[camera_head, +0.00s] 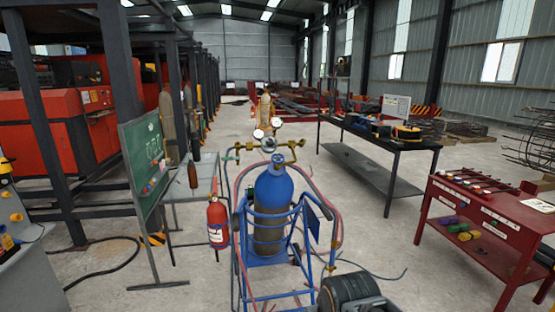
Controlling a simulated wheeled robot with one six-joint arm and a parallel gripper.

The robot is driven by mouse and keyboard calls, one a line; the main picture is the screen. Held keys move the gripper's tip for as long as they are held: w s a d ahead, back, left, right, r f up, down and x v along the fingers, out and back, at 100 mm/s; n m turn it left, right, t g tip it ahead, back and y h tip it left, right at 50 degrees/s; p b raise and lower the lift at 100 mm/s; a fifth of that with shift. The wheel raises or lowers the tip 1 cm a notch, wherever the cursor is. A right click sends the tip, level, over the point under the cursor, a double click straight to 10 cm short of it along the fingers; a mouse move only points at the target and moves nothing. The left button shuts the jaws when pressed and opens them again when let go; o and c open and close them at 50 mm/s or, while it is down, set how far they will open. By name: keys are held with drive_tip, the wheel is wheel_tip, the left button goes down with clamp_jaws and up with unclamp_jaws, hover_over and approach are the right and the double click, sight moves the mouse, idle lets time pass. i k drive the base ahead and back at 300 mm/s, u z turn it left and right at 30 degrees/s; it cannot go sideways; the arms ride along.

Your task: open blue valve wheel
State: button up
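A blue gas cylinder (273,195) stands upright in a blue wheeled cart (240,262) at the middle of the view. A small blue round part, which looks like the blue valve wheel (278,158), sits at the top of the cylinder, just below the brass valve fittings (290,145). Two round pressure gauges (259,134) rise above the fittings. The wheel is too small to tell how far it is turned. No gripper fingers show in this view.
A red extinguisher (218,222) hangs left of the cylinder, beside a green board (147,160). Red hoses (334,215) loop around the cart. A dark rounded object (345,290) fills the bottom edge. A black table (385,142) and red bench (478,225) stand right, with open floor between.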

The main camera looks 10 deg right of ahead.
sight(279, 158)
drive_tip(key=u, duration=0.45)
drive_tip(key=i, duration=1.85)
drive_tip(key=z, duration=0.65)
